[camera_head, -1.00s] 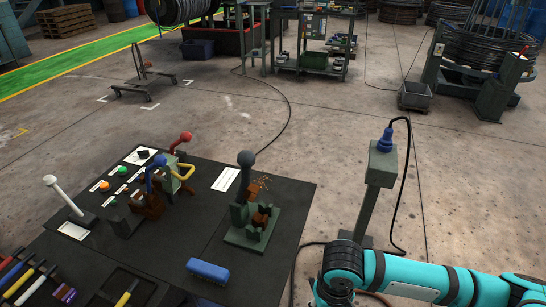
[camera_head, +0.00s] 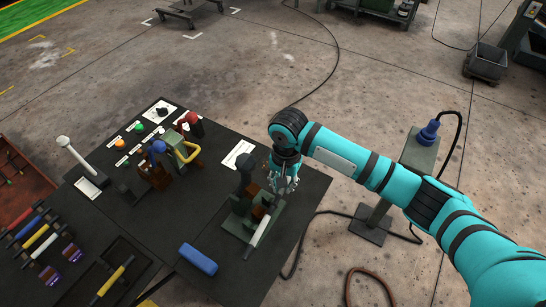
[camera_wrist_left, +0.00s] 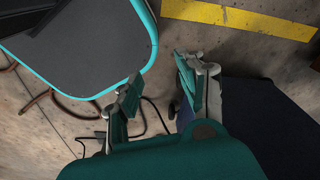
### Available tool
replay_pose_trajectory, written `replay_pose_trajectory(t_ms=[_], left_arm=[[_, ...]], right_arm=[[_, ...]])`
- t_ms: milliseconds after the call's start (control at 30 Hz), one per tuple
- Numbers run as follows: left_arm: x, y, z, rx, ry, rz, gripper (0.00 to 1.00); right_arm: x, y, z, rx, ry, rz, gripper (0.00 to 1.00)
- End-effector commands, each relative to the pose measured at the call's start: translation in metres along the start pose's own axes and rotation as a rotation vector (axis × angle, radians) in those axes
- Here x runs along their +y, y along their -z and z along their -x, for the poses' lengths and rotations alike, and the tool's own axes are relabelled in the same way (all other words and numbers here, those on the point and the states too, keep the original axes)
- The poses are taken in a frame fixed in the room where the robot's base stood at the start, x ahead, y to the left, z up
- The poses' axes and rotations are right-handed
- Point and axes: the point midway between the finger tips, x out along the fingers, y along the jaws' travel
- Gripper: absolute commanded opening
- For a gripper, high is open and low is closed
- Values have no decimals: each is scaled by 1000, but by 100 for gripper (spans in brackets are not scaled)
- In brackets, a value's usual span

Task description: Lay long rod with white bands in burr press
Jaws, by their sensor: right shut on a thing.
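The burr press (camera_head: 238,222) is a green fixture with brown blocks and a dark ball-topped lever, near the right edge of the dark table. A long pale rod (camera_head: 262,228) slants across the press's right side, its lower end reaching toward the table's front. Its bands are too small to make out. My right gripper (camera_head: 284,184) is shut at the rod's upper end, just right of the lever. Whether the rod rests in the press or is held just above it, I cannot tell. My left gripper (camera_wrist_left: 160,98) is open and empty in the left wrist view.
A blue block (camera_head: 198,259) lies in front of the press. Several coloured levers stand on the table's left part. A rack of coloured rods (camera_head: 30,238) and a yellow-handled tool (camera_head: 113,280) are at front left. A grey post with a blue plug (camera_head: 429,132) stands right.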

Motion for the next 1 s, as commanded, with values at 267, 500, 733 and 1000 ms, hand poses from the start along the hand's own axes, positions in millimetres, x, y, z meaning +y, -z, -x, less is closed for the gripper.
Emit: replay_pose_trajectory(t_ms=[267, 500, 733, 1000], left_arm=[[-10, -29, 19, -46, 12, 0, 40], [-10, -34, 10, -52, 11, 1, 40], [-5, -8, -11, -10, 6, 5, 40], [-2, -15, -37, -15, 4, 3, 40]], right_arm=[[-37, 5, 27, 3, -12, -93, 0], [-38, 6, 20, 5, -12, -98, 0], [-38, 6, 3, 5, -11, -96, 0], [-37, 6, -18, 5, -11, -97, 0]])
